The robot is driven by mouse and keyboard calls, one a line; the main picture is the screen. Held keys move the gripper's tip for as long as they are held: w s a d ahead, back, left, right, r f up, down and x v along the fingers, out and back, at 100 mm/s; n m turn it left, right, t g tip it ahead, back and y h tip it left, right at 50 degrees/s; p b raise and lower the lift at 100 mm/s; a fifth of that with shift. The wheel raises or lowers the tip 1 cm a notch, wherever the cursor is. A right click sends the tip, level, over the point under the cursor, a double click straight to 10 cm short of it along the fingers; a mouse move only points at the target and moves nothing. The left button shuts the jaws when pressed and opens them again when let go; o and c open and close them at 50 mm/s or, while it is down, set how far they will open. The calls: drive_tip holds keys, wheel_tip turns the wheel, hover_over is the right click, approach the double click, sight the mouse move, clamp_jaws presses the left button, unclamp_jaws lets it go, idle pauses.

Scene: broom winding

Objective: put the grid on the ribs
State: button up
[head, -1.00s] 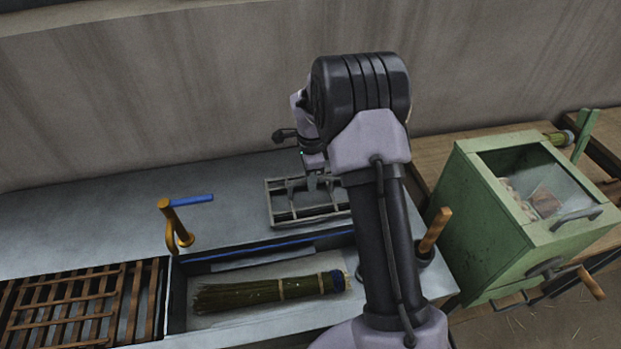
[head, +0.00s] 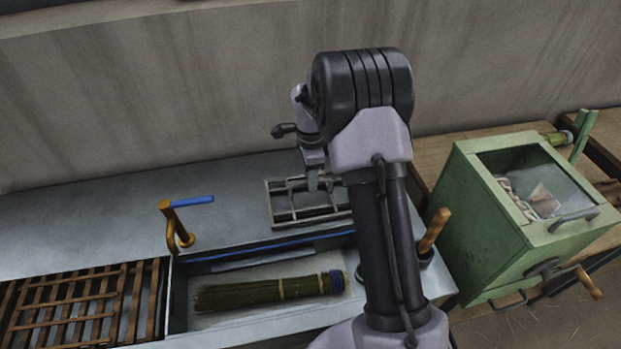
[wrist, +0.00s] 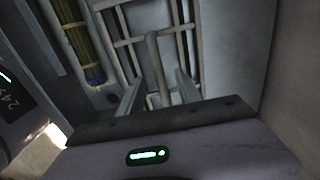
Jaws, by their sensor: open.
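The grid (head: 272,212) is a grey metal frame with bars and a raised handle. It lies on the steel counter behind the basin. In the wrist view the grid (wrist: 195,45) is just beyond my fingers, its handle bar (wrist: 153,60) lined up between them. My gripper (wrist: 158,88) is open, above the grid; I cannot tell whether the fingers reach down around the handle. In the head view my gripper (head: 317,181) shows over the grid's middle, partly hidden by my arm. I cannot make out the ribs for certain; they may be inside the basin (head: 190,322).
A bound broom head (head: 260,292) lies in the basin. A wooden slatted rack (head: 80,305) is at the left. An orange tap with a blue lever (head: 172,225) stands behind the basin. A green box with a window (head: 475,230) is at the right. The back-left counter is clear.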

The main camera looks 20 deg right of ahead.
wheel_tip(320, 180, up, 23)
drive_tip(key=p, duration=1)
drive_tip(key=shift+f, duration=0.15)
drive_tip(key=s+a+r+n+t+b, duration=0.2)
drive_tip(key=s+a+r+n+b, duration=0.35)
drive_tip(key=s, duration=0.25)
drive_tip(key=s+a+f+n+t+b, duration=0.1)
drive_tip(key=s+a+f+n+b, duration=0.1)
drive_tip(key=s, duration=0.5)
drive_tip(key=s+a+f+n+t+y+b, duration=0.1)
drive_tip(key=s+a+f+n+b, duration=0.1)
drive_tip(key=s+a+n, duration=0.2)
drive_tip(key=s+a+f+n+t+y+b, duration=0.1)
drive_tip(key=s+a+f+n+b, duration=0.1)
drive_tip(key=s, duration=0.8)
drive_tip(key=shift+a+n+t, duration=0.4)
drive_tip(key=shift+a+n, duration=0.35)
drive_tip(key=shift+n, duration=0.4)
